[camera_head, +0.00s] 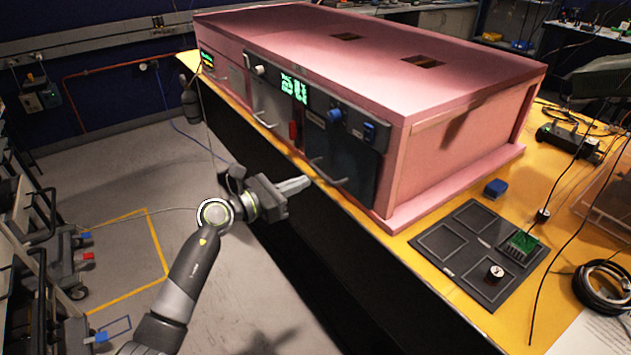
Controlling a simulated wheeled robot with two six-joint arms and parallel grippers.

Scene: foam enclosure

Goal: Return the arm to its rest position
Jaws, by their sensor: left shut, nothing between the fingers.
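My left arm comes in from the lower left. Its gripper (296,186) is shut and empty, pointing right. In the picture it lies just in front of the lower front edge of the pink foam enclosure (460,75), close to a door handle; I cannot tell whether it touches anything. The enclosure stands on a yellow-topped bench (405,243). Its front has dark doors with handles, green displays (294,88), a red item (293,131) and blue knobs (335,115). My right gripper is not in view.
A dark mat (452,268) with square outlines lies on the bench at the right, holding a green circuit board (521,243) and a small round part (495,273). A blue block (495,187) and a coiled black cable (604,286) are nearby. The floor at left is open beside carts.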

